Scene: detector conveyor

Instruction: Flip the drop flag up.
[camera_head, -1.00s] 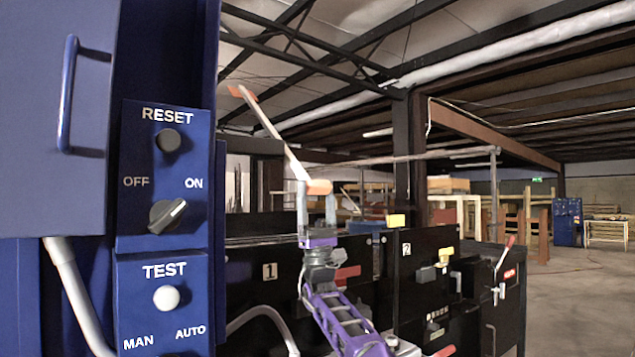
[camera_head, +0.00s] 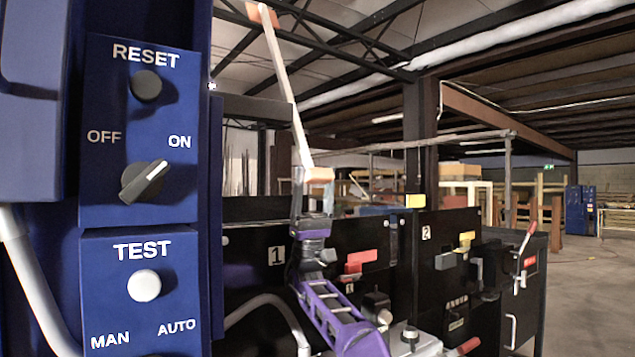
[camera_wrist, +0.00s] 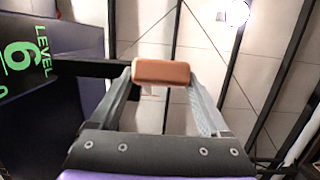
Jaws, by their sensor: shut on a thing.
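The drop flag is a long pale bar (camera_head: 284,90) that rises steeply, leaning to the left, with an orange piece (camera_head: 262,14) at its top. An orange-tan block (camera_head: 320,174) is at its lower end. My gripper (camera_head: 315,186) points up from below and is shut on this block. In the wrist view the block (camera_wrist: 161,73) spans between the two fingertips of my gripper (camera_wrist: 161,78). A small pale part shows just under the block. The flag's pivot cannot be made out.
A blue panel (camera_head: 100,215) with RESET and TEST buttons and a knob stands close at left. Black machine cabinets numbered 1 and 2 (camera_head: 440,225), with red and yellow handles, stand behind my arm. Open floor (camera_head: 595,300) lies at right.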

